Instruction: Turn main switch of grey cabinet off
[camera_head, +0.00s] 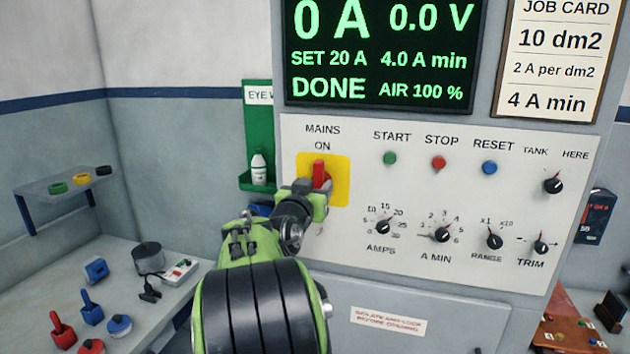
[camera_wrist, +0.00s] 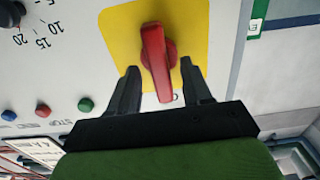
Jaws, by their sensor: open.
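The grey cabinet (camera_head: 460,285) fills the middle and right. Its main switch is a red handle (camera_head: 319,174) on a yellow plate (camera_head: 340,182) under the words MAINS and ON. The handle stands near upright, toward ON. My gripper (camera_head: 309,190) is in front of the plate and hides the handle's lower part. In the wrist view, which is turned about upside down, the red handle (camera_wrist: 153,48) shows between the two dark fingers of my gripper (camera_wrist: 159,68). The fingers are open, one on each side, with visible gaps. Any label below the plate is hidden.
Green, red and blue buttons (camera_head: 438,163) and several black knobs (camera_head: 442,234) are right of the switch. A green eye-wash holder (camera_head: 258,125) with a bottle is left of the panel. A bench (camera_head: 115,255) with padlocks and tags is at left.

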